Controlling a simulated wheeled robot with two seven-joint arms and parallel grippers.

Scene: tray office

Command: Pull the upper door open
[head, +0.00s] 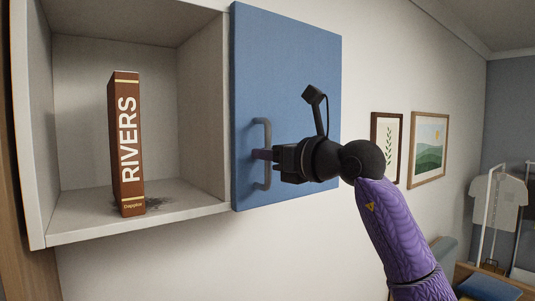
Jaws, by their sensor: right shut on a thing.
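The upper door (290,60) is a blue panel at the right side of a pale wall cabinet (140,229). It stands swung open, and the inside of the cabinet shows to its left. A grey bar handle (267,132) is on the door's face near its left edge. My right gripper (265,155), on a purple-sleeved arm from the lower right, is shut on the handle. The gripper body hides part of the door behind it. My left gripper is not in view.
A brown book (128,150) marked RIVERS stands upright in the cabinet. Two framed pictures (386,146) (429,149) hang on the wall to the right. A grey shirt (499,203) hangs on a rack at the far right. The wall below the cabinet is bare.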

